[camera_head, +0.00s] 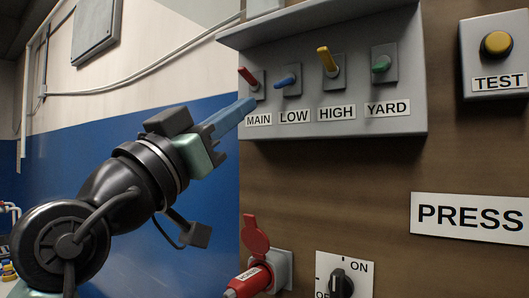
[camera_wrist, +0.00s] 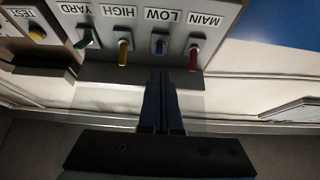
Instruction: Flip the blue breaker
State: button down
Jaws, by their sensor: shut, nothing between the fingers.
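The blue breaker (camera_head: 286,80) is a short lever on a grey plate above the LOW label (camera_head: 294,116). In the head view it points left and slightly down. The wrist view is upside down and shows the blue breaker (camera_wrist: 160,46) just beyond the fingertips. My gripper (camera_head: 250,103) is shut and empty, its blue-grey fingers pointing up and right at the panel's lower left corner. In the wrist view my gripper (camera_wrist: 161,72) lines up with the blue breaker, with a visible gap between them. Nothing hides the lever.
The red MAIN lever (camera_head: 248,76) is close on the left and the yellow HIGH lever (camera_head: 327,60) on the right. The green YARD lever (camera_head: 381,64) is farther right. A grey hood (camera_head: 300,18) juts out above. A red plug (camera_head: 250,280) and rotary switch (camera_head: 342,282) sit below.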

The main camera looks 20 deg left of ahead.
jog(key=s+d+f+t+y, duration=0.2)
jog(key=s+d+f, duration=0.1)
jog(key=d, duration=0.7)
jog(key=s+d+f+n+t+y, duration=0.2)
jog(key=s+d+n+y, duration=0.2)
jog(key=s, duration=0.5)
jog(key=shift+s+t+y+p, duration=0.3)
jog(key=shift+y+p, duration=0.15)
jog(key=shift+y, duration=0.65)
jog(key=shift+w+f, duration=0.1)
